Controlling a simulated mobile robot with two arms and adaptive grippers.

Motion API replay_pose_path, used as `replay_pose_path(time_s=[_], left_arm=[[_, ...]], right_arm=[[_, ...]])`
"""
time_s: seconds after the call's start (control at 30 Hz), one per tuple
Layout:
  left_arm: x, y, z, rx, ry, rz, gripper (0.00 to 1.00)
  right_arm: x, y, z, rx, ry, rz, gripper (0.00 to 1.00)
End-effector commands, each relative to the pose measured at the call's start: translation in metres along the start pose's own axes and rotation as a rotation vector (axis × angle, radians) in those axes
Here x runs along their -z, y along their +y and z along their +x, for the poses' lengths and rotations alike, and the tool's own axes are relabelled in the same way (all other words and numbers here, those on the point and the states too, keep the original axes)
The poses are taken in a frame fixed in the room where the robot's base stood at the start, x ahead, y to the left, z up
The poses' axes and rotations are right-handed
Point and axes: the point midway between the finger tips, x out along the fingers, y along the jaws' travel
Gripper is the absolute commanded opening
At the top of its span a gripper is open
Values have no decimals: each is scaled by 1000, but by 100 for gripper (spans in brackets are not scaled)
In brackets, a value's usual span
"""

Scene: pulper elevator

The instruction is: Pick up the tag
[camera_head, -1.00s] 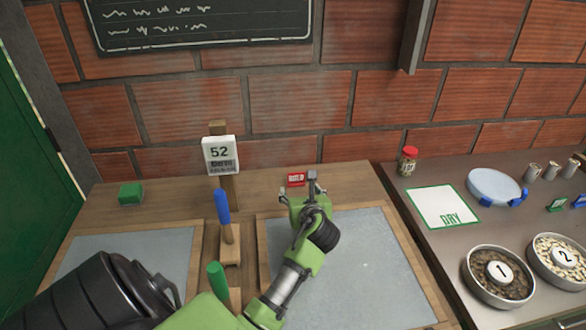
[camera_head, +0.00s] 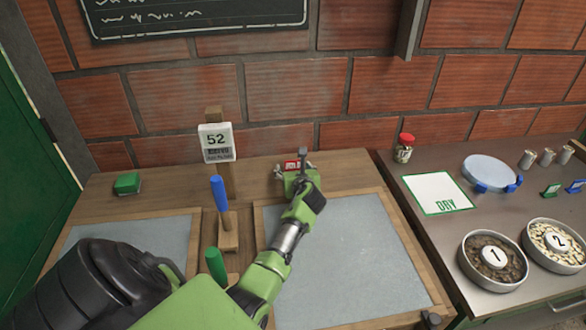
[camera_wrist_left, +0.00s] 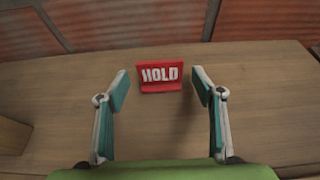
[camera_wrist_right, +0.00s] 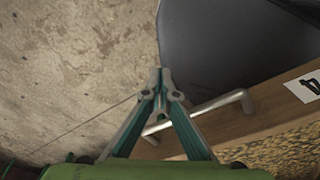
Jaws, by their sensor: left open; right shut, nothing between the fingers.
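A small red tag with the white word HOLD (camera_wrist_left: 161,77) stands on the wooden bench near the brick wall. In the head view this red tag (camera_head: 292,165) shows just beyond my left gripper (camera_head: 296,168), which partly covers it. In the left wrist view my left gripper (camera_wrist_left: 161,82) is open, one finger on each side of the tag, with gaps on both sides; the tag stands around fingertip level. My right gripper (camera_wrist_right: 160,80) is shut and empty, seen in the right wrist view above the floor by a drawer handle.
Blue (camera_head: 217,193) and green (camera_head: 215,264) handles stand between two grey panels. A green block (camera_head: 127,183) lies at left. A jar (camera_head: 404,148) and bowls (camera_head: 493,262) stand on the right counter.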

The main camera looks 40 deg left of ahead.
Motion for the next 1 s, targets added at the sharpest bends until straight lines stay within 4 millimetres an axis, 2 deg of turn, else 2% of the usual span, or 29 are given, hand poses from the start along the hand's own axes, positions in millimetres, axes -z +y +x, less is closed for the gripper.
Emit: replay_pose_path(time_s=[0.2,0.5,0.57,0.63,1.0], left_arm=[[1,0,22,-1,0,1,61],[0,0,25,0,0,-1,61],[0,-1,25,0,0,0,48],[1,-1,25,0,0,0,30],[0,-1,24,0,0,0,28]], right_arm=[[1,-6,3,7,1,0,0],[0,-4,3,4,0,-1,0],[0,-2,3,3,-1,-1,0],[-1,-1,3,1,-1,-2,0],[-2,2,3,-3,-3,-1,0]])
